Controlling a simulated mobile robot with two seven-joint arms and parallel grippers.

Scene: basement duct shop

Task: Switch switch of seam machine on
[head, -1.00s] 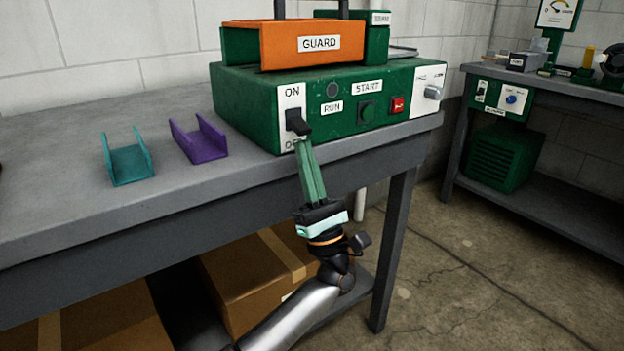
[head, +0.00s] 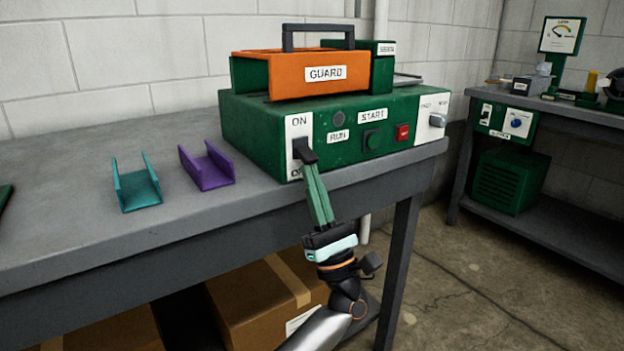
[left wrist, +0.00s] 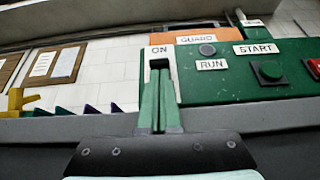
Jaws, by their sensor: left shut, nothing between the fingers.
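The seam machine (head: 350,145) is a green box on the bench with START and RUN labels. Its switch (head: 303,150) is a black lever on a white plate (head: 299,129), with ON at the top and an OFF label partly hidden at the bottom. I cannot tell for sure which way the lever is set. My left gripper (head: 309,168) is shut and empty, its green fingers pointing up at the lever's lower end, touching or nearly so. In the left wrist view the fingertips (left wrist: 159,82) sit just under the dark lever (left wrist: 159,64).
An orange guard (head: 300,76) with a handle sits on the machine. A green button (head: 373,140), red button (head: 403,132) and knob (head: 437,120) are right of the switch. Teal (head: 138,190) and purple (head: 207,168) channels lie left on the bench (head: 60,225). Boxes (head: 262,305) stand below.

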